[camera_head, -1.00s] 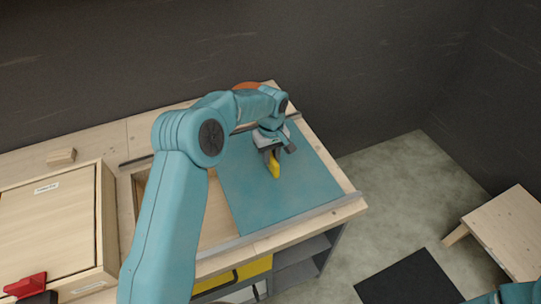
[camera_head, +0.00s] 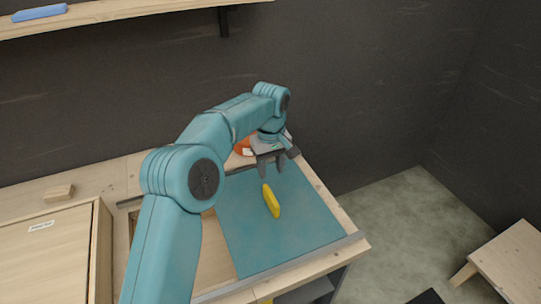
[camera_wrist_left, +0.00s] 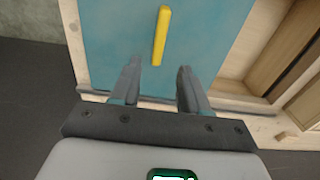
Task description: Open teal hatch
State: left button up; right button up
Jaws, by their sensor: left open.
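The teal hatch (camera_head: 300,215) is a flat sliding-type panel set between grey rails in a wooden bench top. It lies over the right part of the opening; bare wooden interior (camera_head: 205,255) shows at its left. A yellow handle (camera_head: 271,200) stands on the panel. My left gripper (camera_head: 271,171) is open and empty, above and behind the handle, apart from it. In the left wrist view the handle (camera_wrist_left: 161,35) lies just beyond the open fingertips (camera_wrist_left: 159,70), on the teal panel (camera_wrist_left: 110,40). My right gripper is out of view.
A wooden box with a labelled lid (camera_head: 45,250) stands left of the opening, with a small wood block (camera_head: 59,191) behind it. An orange object (camera_head: 243,146) sits behind my left wrist. A shelf (camera_head: 130,14) hangs on the dark wall. Free floor (camera_head: 400,220) lies right.

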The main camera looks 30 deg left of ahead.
pick_arm(q)
notch_tip(320, 180, up, 5)
jog(key=shift+f, duration=0.15)
jog(key=shift+a, duration=0.1)
dwell(0.3)
